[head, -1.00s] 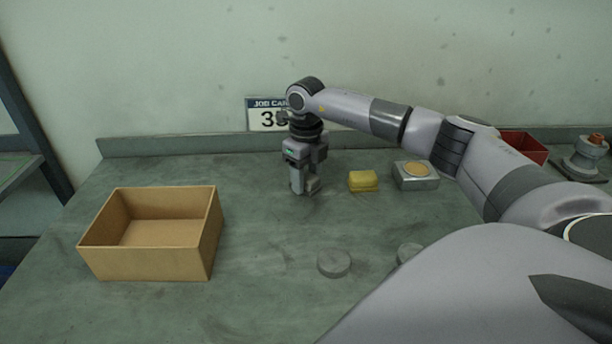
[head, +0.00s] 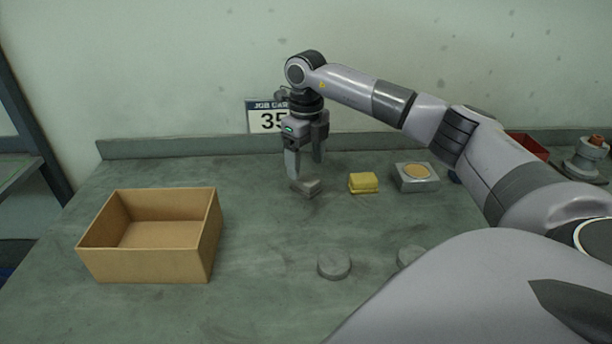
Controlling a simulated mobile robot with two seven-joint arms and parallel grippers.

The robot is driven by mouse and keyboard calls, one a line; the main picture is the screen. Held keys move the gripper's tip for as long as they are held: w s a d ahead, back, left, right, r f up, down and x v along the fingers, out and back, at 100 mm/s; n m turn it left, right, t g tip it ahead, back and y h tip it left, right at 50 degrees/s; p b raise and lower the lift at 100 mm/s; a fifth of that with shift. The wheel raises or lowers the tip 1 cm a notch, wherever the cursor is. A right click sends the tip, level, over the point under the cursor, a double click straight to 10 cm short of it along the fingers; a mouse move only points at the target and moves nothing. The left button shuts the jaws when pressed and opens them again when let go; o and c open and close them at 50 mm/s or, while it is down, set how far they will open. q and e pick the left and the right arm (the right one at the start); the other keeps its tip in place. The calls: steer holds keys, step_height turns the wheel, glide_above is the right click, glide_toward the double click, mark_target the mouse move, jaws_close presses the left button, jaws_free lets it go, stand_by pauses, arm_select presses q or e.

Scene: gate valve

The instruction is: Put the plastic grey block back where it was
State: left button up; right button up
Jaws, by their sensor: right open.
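The block rests on the bench top. My left gripper is not in view.
A yellow block (head: 363,183) and a metal box with a tan round top (head: 416,177) stand to the right. Two grey discs lie in front, one of them (head: 334,263) fully visible. An open cardboard box (head: 160,260) stands at left. A job card (head: 268,117) is at the wall.

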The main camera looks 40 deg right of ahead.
mark_target(306, 179)
step_height(306, 179, up, 7)
steer(key=shift+s+f, duration=0.1)
steer(key=shift+f, duration=0.05)
stand_by(0.7)
